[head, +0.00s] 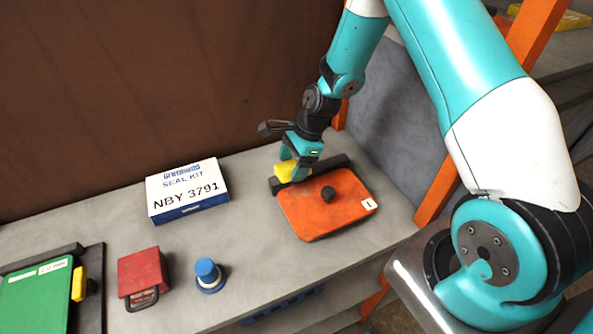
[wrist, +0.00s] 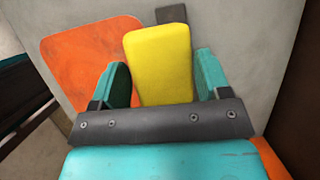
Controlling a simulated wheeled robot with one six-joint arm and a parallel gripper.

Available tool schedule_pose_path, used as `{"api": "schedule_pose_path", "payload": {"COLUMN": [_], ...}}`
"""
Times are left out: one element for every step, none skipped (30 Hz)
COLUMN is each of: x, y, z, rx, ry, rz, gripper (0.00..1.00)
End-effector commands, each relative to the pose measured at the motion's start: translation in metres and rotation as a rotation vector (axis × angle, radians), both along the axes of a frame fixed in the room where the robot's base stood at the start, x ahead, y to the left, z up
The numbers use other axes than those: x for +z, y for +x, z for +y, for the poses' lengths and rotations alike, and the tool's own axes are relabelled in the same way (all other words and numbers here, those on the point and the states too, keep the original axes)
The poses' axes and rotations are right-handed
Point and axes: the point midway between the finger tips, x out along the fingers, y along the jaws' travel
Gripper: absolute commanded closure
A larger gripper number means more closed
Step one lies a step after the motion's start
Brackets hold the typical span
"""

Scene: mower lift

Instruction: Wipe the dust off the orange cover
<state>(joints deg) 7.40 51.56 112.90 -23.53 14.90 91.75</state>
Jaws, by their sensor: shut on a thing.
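The orange cover (head: 322,212) lies on the grey bench at the right, with a round black knob (head: 328,194) in its middle and a small white label marked 1 at its right corner. My gripper (head: 296,160) is shut on a yellow sponge-like block (head: 287,172) at the cover's back left edge. In the wrist view the yellow block (wrist: 160,65) sits between my teal fingers (wrist: 158,82), in front of the orange cover (wrist: 75,52). I cannot tell whether the block touches the cover. I cannot make out dust on it.
A black bar (head: 335,163) runs along the cover's back edge. A white and blue seal kit box (head: 187,190) stands to the left. A red padlock-like block (head: 140,272), a blue-capped knob (head: 208,274) and a green panel (head: 36,300) are at the front left.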

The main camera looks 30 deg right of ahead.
Motion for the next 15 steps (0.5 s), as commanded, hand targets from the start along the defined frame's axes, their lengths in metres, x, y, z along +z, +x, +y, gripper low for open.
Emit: {"api": "schedule_pose_path", "payload": {"x": [0.009, 0.012, 0.016, 0.020, 0.022, 0.025, 0.026, 0.027, 0.027, 0.026, 0.026, 0.025, 0.025, 0.025, 0.025], "y": [-0.002, -0.003, -0.003, -0.003, -0.004, -0.004, -0.004, -0.004, -0.005, -0.005, -0.005, -0.005, -0.005, -0.005, -0.005], "z": [-0.001, -0.001, -0.002, -0.002, -0.002, -0.002, -0.003, -0.003, -0.003, -0.003, -0.002, -0.002, -0.002, -0.002, -0.002], "rx": [-0.001, -0.002, -0.003, -0.004, -0.005, -0.005, -0.005, -0.006, -0.006, -0.005, -0.005, -0.005, -0.005, -0.005, -0.004], "ry": [-0.001, -0.001, 0.000, 0.000, 0.000, 0.000, 0.000, -0.001, -0.001, -0.001, -0.001, -0.001, -0.001, -0.001, -0.001], "rz": [0.008, 0.008, 0.010, 0.010, 0.012, 0.013, 0.014, 0.014, 0.015, 0.016, 0.016, 0.017, 0.017, 0.017, 0.018], "gripper": [0.68, 0.68, 0.68, 0.68, 0.68, 0.68, 0.68, 0.68, 0.68, 0.68, 0.68, 0.68, 0.68, 0.68, 0.68]}}
